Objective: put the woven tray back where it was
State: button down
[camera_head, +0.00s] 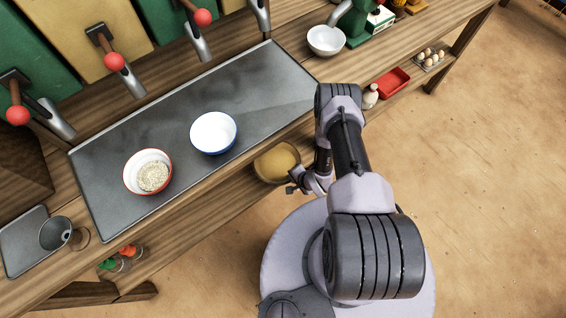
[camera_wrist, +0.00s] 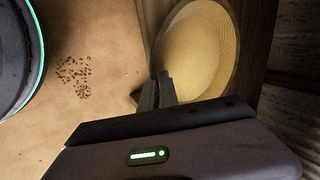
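The woven tray (camera_head: 275,160) is round and straw-yellow, just below the counter's front edge in the head view. In the wrist view the tray (camera_wrist: 205,45) fills the upper middle, with a darker rim. My gripper (camera_wrist: 160,80) is at the tray's near rim, its fingers close together and apparently pinching it. In the head view my gripper (camera_head: 294,187) is at the tray's lower right edge, small and dark. The tray looks empty. I cannot tell whether it rests on the lower shelf or hangs clear.
The counter holds a grey metal sheet (camera_head: 255,100) with a white bowl (camera_head: 214,133) and a red-rimmed bowl of grains (camera_head: 150,172). Dark specks (camera_wrist: 75,75) lie on the open floor.

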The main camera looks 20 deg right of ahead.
aim_at(289, 166)
jog(key=w+b, duration=0.1)
jog(key=w, duration=0.3)
jog(key=w+f+b, duration=0.1)
jog(key=w, duration=0.2)
jog(key=shift+d+b, duration=0.3)
jog(key=shift+d, duration=0.1)
jog(key=f+b, duration=0.2)
jog(key=f, duration=0.1)
jog(key=shift+w+f+b, duration=0.25)
jog(key=shift+f+b, duration=0.1)
jog(key=shift+b, duration=0.05)
jog(key=shift+r, duration=0.25)
jog(key=c, duration=1.6)
grip_release()
jog(key=shift+f, duration=0.15)
jog(key=p+v, duration=0.6)
jog(key=v, duration=0.5)
jog(key=shift+w+r, duration=0.1)
jog(key=shift+r, duration=0.1)
jog(key=shift+s+d+r, duration=0.1)
jog(key=shift+s+r, duration=0.2)
jog(key=shift+r, duration=0.15)
jog(key=shift+f, duration=0.1)
